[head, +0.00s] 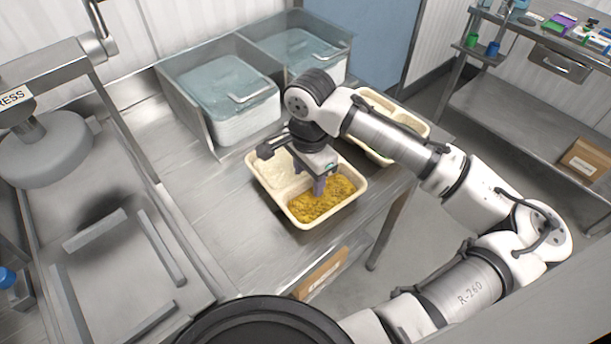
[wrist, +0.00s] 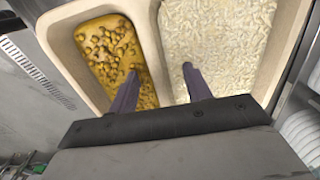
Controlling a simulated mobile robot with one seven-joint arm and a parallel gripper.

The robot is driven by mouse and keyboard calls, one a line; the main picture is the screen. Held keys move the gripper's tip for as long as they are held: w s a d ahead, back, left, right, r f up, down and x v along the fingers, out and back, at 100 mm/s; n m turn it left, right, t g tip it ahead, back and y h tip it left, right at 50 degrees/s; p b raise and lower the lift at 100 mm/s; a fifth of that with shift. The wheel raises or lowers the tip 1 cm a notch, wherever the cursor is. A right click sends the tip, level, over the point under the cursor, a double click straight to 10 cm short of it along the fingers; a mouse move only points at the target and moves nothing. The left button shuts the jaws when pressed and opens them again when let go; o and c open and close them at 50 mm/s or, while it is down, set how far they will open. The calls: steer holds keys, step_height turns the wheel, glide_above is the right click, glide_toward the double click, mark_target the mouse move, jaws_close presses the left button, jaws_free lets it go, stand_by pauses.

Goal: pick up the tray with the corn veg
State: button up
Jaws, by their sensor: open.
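The cream tray (head: 297,221) sits on the steel table, with yellow corn veg (head: 322,201) in its near-right compartment and white rice in its other compartment. In the wrist view, the corn veg (wrist: 112,50) is at left and the rice (wrist: 218,45) at right, with the tray's divider (wrist: 152,45) between them. My gripper (head: 319,187) points down over the tray. In the wrist view its two purple fingers (wrist: 160,85) are apart, one over the corn side and one over the rice side, with nothing held. I cannot tell whether the fingers touch the divider.
A second cream tray (head: 424,131) stands behind my arm, partly hidden. Two lidded clear containers (head: 225,90) (head: 300,52) stand at the back of the table. A press (head: 45,145) is at left. The table left of the tray is clear (head: 205,200).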

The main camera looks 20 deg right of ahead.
jaws_close()
steer(key=shift+r, duration=0.15)
